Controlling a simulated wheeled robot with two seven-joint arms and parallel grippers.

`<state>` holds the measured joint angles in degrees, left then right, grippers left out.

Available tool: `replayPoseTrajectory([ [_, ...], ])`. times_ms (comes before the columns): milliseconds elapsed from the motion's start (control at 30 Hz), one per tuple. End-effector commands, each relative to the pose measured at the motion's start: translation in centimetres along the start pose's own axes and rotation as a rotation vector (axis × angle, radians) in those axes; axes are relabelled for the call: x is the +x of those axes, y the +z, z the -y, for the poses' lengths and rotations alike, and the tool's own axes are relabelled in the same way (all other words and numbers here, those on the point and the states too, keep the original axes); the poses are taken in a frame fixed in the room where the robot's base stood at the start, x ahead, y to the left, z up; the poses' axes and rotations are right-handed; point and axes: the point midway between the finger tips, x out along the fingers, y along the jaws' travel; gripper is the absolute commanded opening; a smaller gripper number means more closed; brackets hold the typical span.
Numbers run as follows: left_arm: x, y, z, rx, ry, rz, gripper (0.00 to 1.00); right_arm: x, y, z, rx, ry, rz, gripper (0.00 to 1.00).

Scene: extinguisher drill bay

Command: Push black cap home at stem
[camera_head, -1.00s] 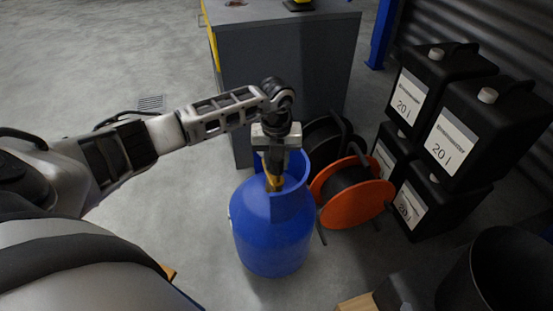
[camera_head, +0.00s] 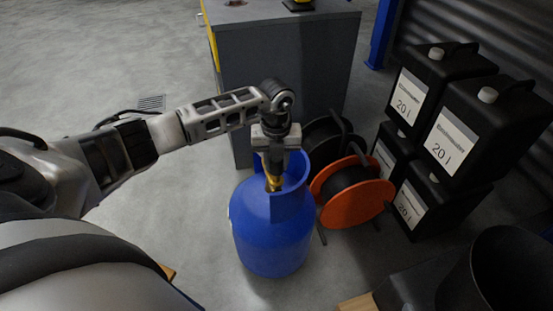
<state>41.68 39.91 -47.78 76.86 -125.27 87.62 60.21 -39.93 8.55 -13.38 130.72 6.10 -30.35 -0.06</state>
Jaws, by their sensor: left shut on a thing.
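A blue gas cylinder (camera_head: 272,238) stands upright on the floor in the middle of the head view, with a raised blue collar around its top. A brass-yellow valve stem (camera_head: 274,182) shows inside the collar. My left gripper (camera_head: 276,160) points down from above into the collar, right at the top of the stem. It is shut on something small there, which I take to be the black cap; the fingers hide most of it. I cannot tell how far the cap sits on the stem. My right gripper is not in view.
An orange cable reel (camera_head: 352,195) stands close to the right of the cylinder. Stacked black 20 l canisters (camera_head: 462,130) are further right. A grey cabinet (camera_head: 290,65) stands behind. A black bin (camera_head: 500,275) is at the lower right. Floor at left is clear.

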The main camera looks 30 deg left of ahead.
Motion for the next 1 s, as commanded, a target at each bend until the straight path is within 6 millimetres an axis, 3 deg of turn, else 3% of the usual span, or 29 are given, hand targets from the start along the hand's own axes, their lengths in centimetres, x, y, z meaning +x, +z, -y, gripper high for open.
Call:
replayPoseTrajectory([
  [533,0.1,0.0,0.0,-0.001,0.0,0.001,0.05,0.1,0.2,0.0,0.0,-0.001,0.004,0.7],
  [1000,1.4,0.0,0.0,-0.001,0.0,0.0,0.05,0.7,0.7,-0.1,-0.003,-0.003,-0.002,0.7],
])
